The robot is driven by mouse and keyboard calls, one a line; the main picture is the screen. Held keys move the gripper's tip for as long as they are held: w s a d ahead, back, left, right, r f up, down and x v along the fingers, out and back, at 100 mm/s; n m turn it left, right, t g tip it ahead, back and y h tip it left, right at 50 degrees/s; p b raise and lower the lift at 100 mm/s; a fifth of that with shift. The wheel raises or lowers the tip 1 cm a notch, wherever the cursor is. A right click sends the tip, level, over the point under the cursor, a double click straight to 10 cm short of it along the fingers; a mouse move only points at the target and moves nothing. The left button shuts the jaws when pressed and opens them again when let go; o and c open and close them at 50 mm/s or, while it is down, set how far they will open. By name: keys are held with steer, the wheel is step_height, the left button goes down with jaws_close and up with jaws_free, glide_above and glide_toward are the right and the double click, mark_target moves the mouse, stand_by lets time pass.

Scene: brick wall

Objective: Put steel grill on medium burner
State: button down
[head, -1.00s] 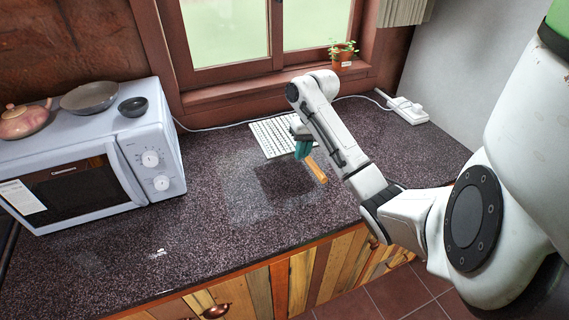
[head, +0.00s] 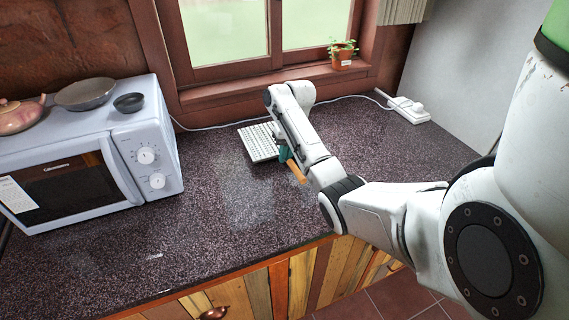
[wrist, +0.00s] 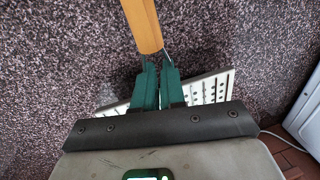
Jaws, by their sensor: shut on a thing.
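The steel grill (head: 258,142) is a pale slotted plate with a wooden handle (head: 298,172). My gripper (head: 285,154) is shut on it at the handle side and holds it over the back of the counter. In the wrist view the green fingers (wrist: 157,66) are closed around the thin metal stem by the wooden handle (wrist: 141,24). The slotted plate (wrist: 212,88) shows partly on both sides of the fingers, its middle hidden by them. The gap between grill and counter is hard to judge. No burner can be made out in these views.
A microwave (head: 84,158) stands left on the speckled counter (head: 215,215), carrying a teapot (head: 18,117), a pan (head: 86,94) and a small bowl (head: 129,103). A power strip (head: 409,110) and cable lie behind right. A potted plant (head: 342,55) is on the sill. The front counter is clear.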

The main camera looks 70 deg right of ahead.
mark_target(283, 170)
steer(key=shift+w+d+f, duration=0.1)
steer(key=shift+w, duration=0.05)
steer(key=shift+w+f, duration=0.1)
steer(key=shift+f, duration=1.55)
steer(key=shift+f, duration=0.15)
steer(key=c, duration=1.2)
jaws_free()
